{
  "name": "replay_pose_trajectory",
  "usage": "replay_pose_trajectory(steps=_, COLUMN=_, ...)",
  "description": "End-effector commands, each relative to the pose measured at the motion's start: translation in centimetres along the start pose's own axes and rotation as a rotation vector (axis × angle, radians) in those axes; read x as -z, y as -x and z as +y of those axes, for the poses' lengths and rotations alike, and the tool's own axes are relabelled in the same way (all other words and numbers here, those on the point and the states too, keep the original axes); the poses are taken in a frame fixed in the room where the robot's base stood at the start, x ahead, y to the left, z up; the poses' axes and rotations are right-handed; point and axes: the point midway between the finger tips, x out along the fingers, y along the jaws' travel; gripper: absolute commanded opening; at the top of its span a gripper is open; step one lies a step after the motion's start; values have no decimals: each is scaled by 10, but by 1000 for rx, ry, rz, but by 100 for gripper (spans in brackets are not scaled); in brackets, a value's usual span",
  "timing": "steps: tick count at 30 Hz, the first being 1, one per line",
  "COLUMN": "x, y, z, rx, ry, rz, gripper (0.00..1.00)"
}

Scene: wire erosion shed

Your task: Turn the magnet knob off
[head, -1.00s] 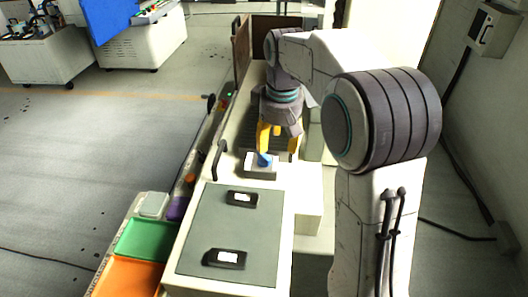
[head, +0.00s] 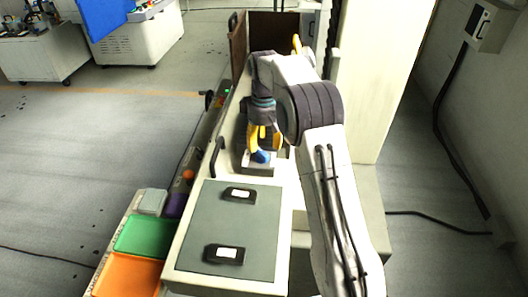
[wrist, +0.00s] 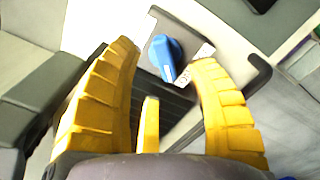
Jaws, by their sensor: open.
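The magnet knob (wrist: 167,55) is blue with a pale pointer line and sits on a small grey plate (wrist: 192,37). In the head view the blue knob (head: 262,156) shows just below my gripper (head: 262,140). In the wrist view my gripper (wrist: 167,75) has its yellow fingers spread, with the knob between and beyond the tips. The gripper is open and holds nothing. I cannot tell whether a finger touches the knob. A white label (wrist: 203,51) lies beside the knob on the plate.
A grey panel with two dark label holders (head: 239,194) lies in front of the knob. A black handle (head: 216,157) stands at its left. Green (head: 146,236) and orange (head: 130,275) trays sit at the left edge. A brown upright panel (head: 238,45) stands behind.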

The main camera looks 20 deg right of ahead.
Motion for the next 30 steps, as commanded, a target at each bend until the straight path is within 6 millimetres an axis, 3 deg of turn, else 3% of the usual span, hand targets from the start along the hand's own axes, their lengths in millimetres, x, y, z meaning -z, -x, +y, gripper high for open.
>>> replay_pose_trajectory(steps=9, x=0, y=-35, z=0, rx=0, ry=0, rz=-1, gripper=53)
replay_pose_trajectory(steps=24, x=0, y=-44, z=0, rx=0, ry=0, rz=1, gripper=56)
replay_pose_trajectory(steps=30, x=0, y=-44, z=0, rx=0, ry=0, rz=1, gripper=38)
